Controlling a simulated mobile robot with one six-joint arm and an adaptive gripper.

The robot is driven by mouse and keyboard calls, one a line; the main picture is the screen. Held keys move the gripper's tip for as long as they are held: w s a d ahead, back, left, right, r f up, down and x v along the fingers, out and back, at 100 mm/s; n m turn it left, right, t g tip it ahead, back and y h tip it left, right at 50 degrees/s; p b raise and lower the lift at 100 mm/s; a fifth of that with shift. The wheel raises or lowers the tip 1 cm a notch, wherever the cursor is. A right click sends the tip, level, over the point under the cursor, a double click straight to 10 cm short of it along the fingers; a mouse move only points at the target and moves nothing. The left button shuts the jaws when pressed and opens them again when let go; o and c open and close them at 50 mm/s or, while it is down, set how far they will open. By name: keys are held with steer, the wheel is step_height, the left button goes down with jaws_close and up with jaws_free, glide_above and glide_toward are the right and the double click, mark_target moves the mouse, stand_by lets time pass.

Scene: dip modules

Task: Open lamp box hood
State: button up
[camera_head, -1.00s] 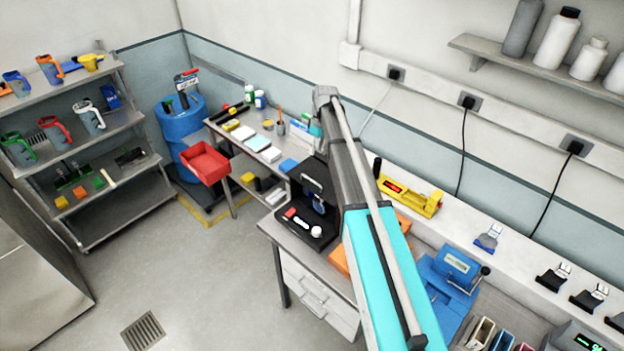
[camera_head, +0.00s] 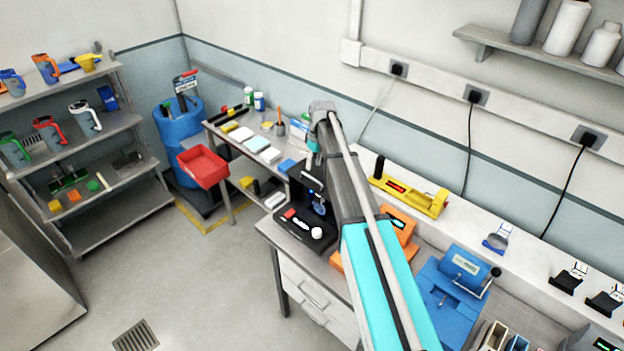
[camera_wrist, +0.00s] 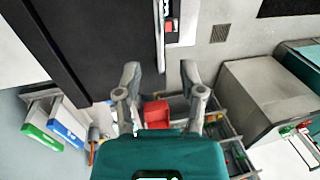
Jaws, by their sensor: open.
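A black box (camera_head: 322,241), which I take to be the lamp box, stands on the bench left of my forearm. Its low front part holds a red piece and white pieces, and a dark upright part rises behind them. My arm covers some of it, so how far the hood is open is unclear. In the wrist view a large dark panel (camera_wrist: 85,35), probably part of this box, fills the upper left. My gripper (camera_wrist: 160,78) has its two fingers apart, with nothing visibly held between them. Contact with the panel cannot be told.
A red tray (camera_head: 203,167) sits at the bench's left end, near a blue barrel (camera_head: 176,130). An orange device (camera_head: 400,222), a yellow device (camera_head: 412,194) and a blue device (camera_head: 462,272) lie right of the box. The floor at left is open.

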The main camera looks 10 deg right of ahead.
mark_target(312, 174)
steer(key=shift+s+a+f+b, duration=0.15)
steer(key=shift+a+f+b, duration=0.05)
steer(key=shift+f+b, duration=0.95)
steer(key=shift+s+a+f+b, duration=0.15)
steer(key=shift+f+b, duration=0.75)
steer(key=shift+f, duration=0.3)
jaws_close()
